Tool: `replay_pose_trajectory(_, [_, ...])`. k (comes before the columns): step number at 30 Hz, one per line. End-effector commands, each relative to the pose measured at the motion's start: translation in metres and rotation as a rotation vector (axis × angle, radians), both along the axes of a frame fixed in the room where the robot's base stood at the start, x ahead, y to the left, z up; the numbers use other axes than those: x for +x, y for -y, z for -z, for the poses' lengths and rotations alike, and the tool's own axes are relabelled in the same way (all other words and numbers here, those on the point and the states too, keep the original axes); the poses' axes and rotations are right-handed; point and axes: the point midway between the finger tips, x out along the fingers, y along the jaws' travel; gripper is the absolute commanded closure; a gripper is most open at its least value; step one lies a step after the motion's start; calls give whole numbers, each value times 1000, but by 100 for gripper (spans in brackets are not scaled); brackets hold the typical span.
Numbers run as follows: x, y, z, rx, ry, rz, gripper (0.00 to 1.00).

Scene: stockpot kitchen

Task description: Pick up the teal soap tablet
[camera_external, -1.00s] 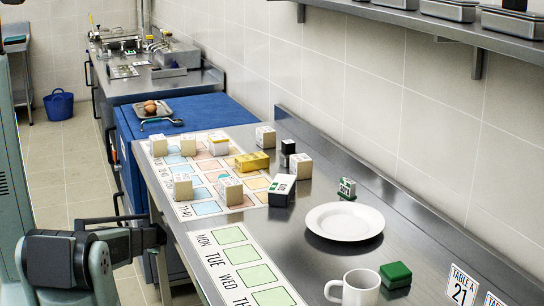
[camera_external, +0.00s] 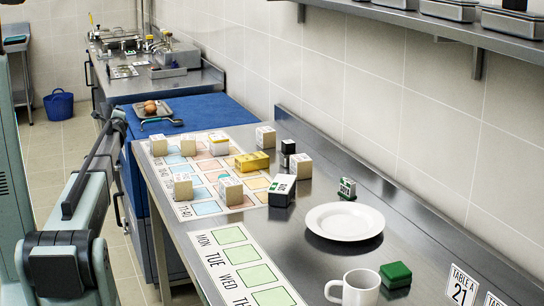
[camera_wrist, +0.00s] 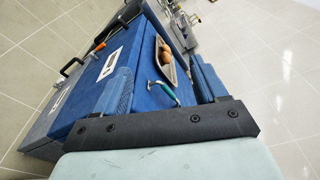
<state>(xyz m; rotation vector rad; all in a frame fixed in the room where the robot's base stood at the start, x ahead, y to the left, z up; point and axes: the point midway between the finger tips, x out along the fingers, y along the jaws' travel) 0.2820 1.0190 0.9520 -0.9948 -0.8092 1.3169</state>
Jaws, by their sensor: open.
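No clearly teal tablet stands out. A small green block (camera_external: 395,275) lies on the steel table beside the white mug (camera_external: 360,288) in the external view; I cannot tell whether it is the soap tablet. It is not in the wrist view. My gripper (camera_wrist: 164,86) shows as a dark bar with two bluish fingers apart, open with nothing held between them. It faces the blue cabinet (camera_wrist: 90,120). In the external view my arm reaches up at the left, far from the green block; its fingers are not clear there.
A white plate (camera_external: 345,222) is behind the mug. Several small boxes stand on the coloured chart (camera_external: 205,208), with a black-and-white box (camera_external: 282,191) at its edge. A tray of eggs (camera_external: 152,109) and a green-handled tool (camera_external: 162,122) lie on the blue cabinet. A shelf overhangs the right side.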

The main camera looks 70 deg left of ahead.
Motion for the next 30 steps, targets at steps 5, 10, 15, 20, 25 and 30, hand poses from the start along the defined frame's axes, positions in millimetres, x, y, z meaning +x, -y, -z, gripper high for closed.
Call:
replay_pose_trajectory(5, [15,20,-54,3,235,-90,28])
replay_pose_trajectory(10, [36,51,-77,-57,580,-235,28])
replay_pose_trajectory(15, [69,102,-80,-174,981,-428,28])
replay_pose_trajectory(20, [111,169,-70,-326,1346,-668,28])
replay_pose_trajectory(25, [163,258,-59,-504,1633,-977,28])
replay_pose_trajectory(30, [212,363,-58,-668,1778,-1343,28])
